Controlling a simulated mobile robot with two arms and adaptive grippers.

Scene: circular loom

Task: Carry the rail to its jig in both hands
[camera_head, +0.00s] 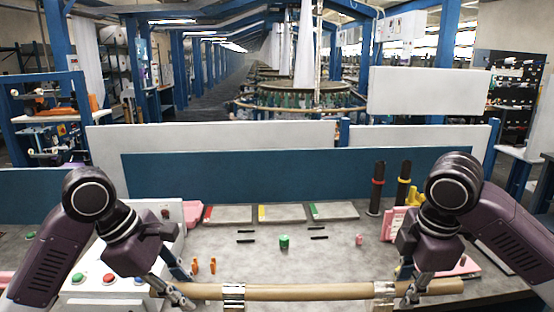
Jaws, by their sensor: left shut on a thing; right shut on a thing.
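The rail (310,292) is a long tan rod lying crosswise along the bottom of the head view, close to level. My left gripper (180,297) is shut on it near its left end. My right gripper (408,299) is shut on it near its right end. Two silver band-like pieces, one left (233,295) and one right (384,293), show at the rail between the grippers; I cannot tell whether they are fixed to it. I cannot make out the jig for certain. Short black strips (246,236) lie in pairs on the grey table (340,262) beyond the rail.
A green cylinder (284,242) and a pink piece (359,239) stand mid-table. Shallow trays (281,213) line the back below a blue panel (260,175). A button box (95,290) is at left. Dark posts (376,190) and a pink rack (396,220) stand at right.

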